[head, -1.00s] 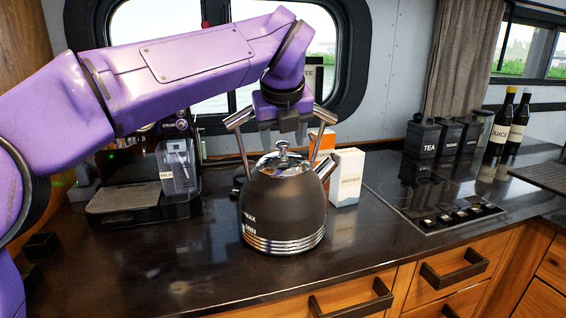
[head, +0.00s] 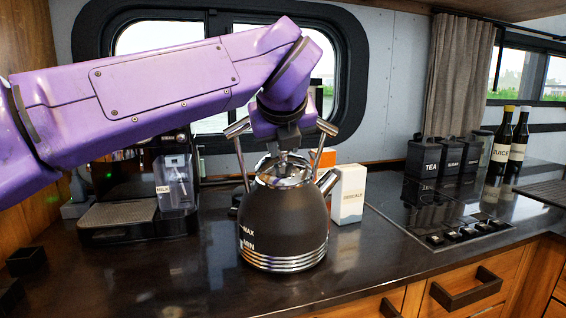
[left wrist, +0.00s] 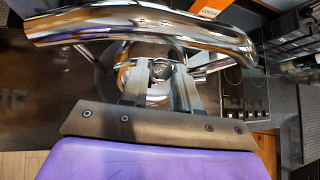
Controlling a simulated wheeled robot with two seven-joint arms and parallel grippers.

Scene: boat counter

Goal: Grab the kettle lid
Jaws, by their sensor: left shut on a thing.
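The kettle (head: 284,228), black with chrome bands near its base, stands on the dark counter. Its chrome lid (head: 285,172) is at the kettle's top opening and looks slightly raised or tilted; the exact gap is unclear. My left gripper (head: 285,146) reaches down between the handle's uprights and is shut on the lid's knob. In the left wrist view, my left gripper's fingers (left wrist: 160,88) flank the shiny knob (left wrist: 159,73), and the chrome handle (left wrist: 140,24) arches across the top of the picture. The handle's middle is hidden behind my gripper in the head view. My right gripper is not in view.
A white descale box (head: 348,195) stands right behind the kettle, with an orange box (head: 326,158) beside it. A coffee machine (head: 135,215) stands left. A hob (head: 440,212), black canisters (head: 424,158) and dark bottles (head: 501,148) are right. The counter in front is clear.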

